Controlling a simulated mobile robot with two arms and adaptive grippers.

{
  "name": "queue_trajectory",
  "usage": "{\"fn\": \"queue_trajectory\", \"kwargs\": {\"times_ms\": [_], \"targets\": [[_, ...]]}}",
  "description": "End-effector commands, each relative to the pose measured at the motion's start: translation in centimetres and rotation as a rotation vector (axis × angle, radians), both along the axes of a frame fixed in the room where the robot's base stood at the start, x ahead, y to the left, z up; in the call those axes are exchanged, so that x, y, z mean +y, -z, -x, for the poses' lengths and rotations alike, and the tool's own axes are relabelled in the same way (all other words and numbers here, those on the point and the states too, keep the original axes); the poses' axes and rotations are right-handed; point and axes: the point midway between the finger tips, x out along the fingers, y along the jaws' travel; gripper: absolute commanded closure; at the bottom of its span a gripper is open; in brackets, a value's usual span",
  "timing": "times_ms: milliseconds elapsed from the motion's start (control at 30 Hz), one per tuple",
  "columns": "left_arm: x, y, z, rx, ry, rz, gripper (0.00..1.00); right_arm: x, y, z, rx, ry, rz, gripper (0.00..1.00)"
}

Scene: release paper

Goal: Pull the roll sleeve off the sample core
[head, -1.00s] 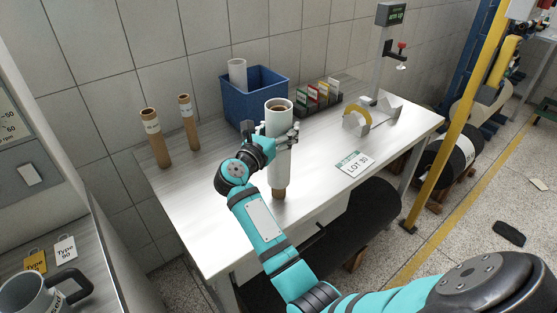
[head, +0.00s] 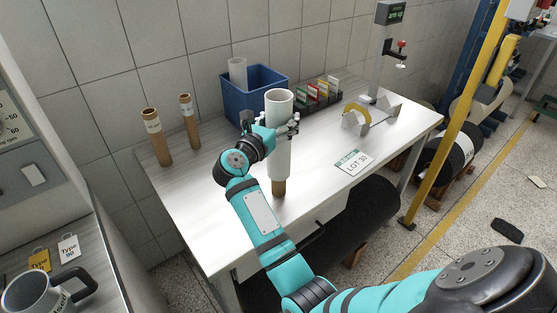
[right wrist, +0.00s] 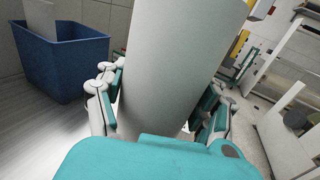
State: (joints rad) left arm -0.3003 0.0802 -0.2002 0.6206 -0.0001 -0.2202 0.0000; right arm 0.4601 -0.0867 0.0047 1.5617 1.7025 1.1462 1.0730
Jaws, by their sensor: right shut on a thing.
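The white roll sleeve (head: 281,155) stands upright near the middle of the bench, around the brown sample core (head: 278,187). Only the core's lower end shows below the sleeve; the rest is hidden inside it. My right gripper (head: 278,126) is shut around the upper part of the sleeve. In the right wrist view, the sleeve (right wrist: 170,65) fills the middle between the fingers of my right gripper (right wrist: 160,112). My left gripper is not in view.
A blue bin (head: 255,92) with a white roll stands behind the sleeve. Two brown cores (head: 158,145) stand at left. A card rack (head: 318,95), a tape dispenser (head: 358,118) and a LOT 30 card (head: 352,163) lie to the right. The bench front is clear.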

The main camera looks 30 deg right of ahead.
Motion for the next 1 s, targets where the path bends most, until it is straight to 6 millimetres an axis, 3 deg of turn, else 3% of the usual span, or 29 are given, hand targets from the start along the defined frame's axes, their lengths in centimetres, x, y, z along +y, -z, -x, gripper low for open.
{"fn": "queue_trajectory", "kwargs": {"times_ms": [1000], "targets": [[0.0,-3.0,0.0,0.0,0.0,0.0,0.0,0.0,-5.3,0.0,0.0,0.0,0.0,0.7]]}}
